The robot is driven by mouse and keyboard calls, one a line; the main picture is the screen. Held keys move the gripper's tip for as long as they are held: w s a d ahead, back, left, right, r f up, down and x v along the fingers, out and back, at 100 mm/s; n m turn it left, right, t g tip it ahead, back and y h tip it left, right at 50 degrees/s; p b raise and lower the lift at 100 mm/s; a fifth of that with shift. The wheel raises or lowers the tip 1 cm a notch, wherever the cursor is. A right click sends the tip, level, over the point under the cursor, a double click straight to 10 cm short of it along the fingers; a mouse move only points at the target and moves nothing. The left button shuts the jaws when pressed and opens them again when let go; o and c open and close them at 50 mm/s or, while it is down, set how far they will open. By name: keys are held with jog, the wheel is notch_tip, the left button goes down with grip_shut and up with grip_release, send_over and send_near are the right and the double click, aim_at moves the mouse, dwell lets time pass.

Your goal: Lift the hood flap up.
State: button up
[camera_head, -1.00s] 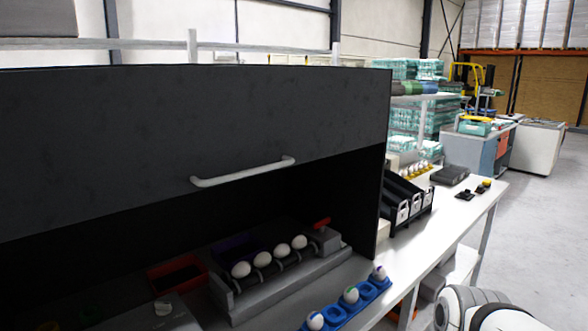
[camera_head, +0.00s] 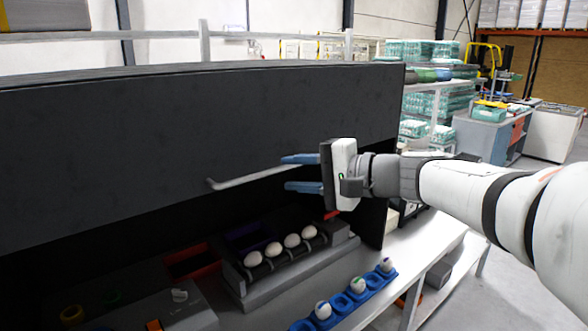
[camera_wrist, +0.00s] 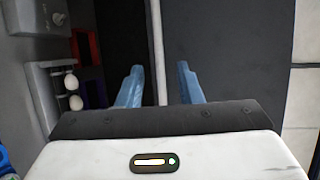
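The hood flap (camera_head: 150,150) is a wide dark panel across the front of the hood, hanging down in the head view. A pale bar handle (camera_head: 240,178) runs along its lower edge. My gripper (camera_head: 302,173) is at the right end of the handle, with its two blue fingers open, one above and one below the bar's level. In the wrist view the handle (camera_wrist: 157,50) shows as a pale bar between the two open fingers (camera_wrist: 160,85). The fingers appear apart from the bar. The handle's right end is partly hidden by my gripper in the head view.
Under the hood, several white eggs (camera_head: 274,249) sit on a grey roller unit (camera_head: 300,266). A blue egg tray (camera_head: 340,303) holds a few eggs on the white bench (camera_head: 425,250) in front. Red and purple bins stand inside the hood. Shelves with green cartons (camera_head: 425,95) stand behind.

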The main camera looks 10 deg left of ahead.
aim_at(269, 174)
jog(key=p+x, duration=0.1)
jog(key=x, duration=0.4)
jog(key=shift+w+a+f, duration=0.1)
jog(key=shift+a, duration=0.15)
grip_shut()
dwell(0.4)
